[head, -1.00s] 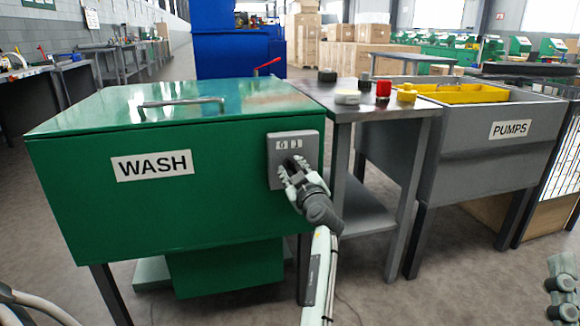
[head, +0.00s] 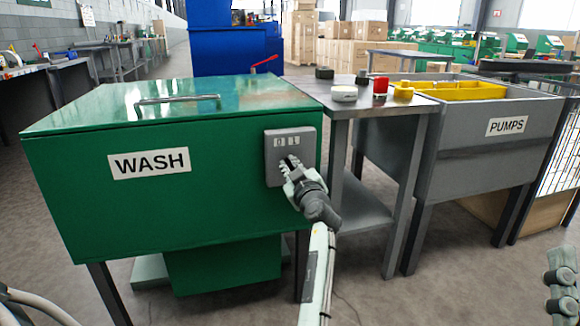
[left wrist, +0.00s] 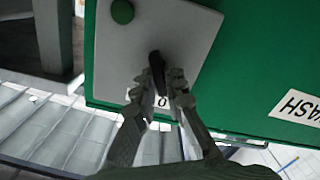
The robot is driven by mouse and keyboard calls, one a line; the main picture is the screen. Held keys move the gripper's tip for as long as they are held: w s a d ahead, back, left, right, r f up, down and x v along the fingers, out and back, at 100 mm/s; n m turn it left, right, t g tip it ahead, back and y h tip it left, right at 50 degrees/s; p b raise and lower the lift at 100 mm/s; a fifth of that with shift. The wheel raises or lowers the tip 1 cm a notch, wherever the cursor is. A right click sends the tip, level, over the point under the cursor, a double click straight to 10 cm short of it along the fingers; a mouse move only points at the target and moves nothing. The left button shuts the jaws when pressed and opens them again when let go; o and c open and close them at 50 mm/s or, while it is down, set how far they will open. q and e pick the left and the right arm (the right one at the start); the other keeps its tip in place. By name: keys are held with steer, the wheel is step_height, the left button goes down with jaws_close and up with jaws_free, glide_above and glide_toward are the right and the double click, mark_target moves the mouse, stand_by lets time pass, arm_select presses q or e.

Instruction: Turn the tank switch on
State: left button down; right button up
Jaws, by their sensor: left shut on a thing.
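The green tank (head: 90,210) labelled WASH has a grey switch plate (head: 275,168) on its front, near the right edge. The plate carries small 0 and 1 marks at its top. My left gripper (head: 290,168) is at the plate. In the left wrist view, my left gripper (left wrist: 165,82) is shut on the black switch knob (left wrist: 157,68), one finger on each side. A green button (left wrist: 122,12) shows on the same plate. The fingers partly hide the knob, so its exact setting is unclear. Part of my right gripper (head: 562,285) shows at the right edge; its jaws cannot be made out.
A grey side table (head: 350,106) right of the tank holds a red piece (head: 380,85), a white round piece (head: 344,94) and a yellow piece (head: 403,90). A grey basin labelled PUMPS (head: 450,130) stands further right. The tank has a lid handle (head: 177,102).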

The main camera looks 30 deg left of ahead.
arm_select(q)
steer(key=m+b, duration=0.1)
steer(key=m, duration=0.5)
steer(key=shift+w+r, duration=0.1)
steer(key=shift+d+m, duration=0.1)
steer(key=shift+m, duration=1.6)
steer(key=shift+w+m+p, duration=0.1)
steer(key=shift+m+p, duration=0.35)
steer(key=shift+m, duration=0.55)
arm_select(e)
steer(key=shift+s+d+r, duration=0.1)
steer(key=shift+r, duration=0.1)
steer(key=shift+f, duration=0.2)
arm_select(q)
steer(key=c, duration=1.6)
jaws_free()
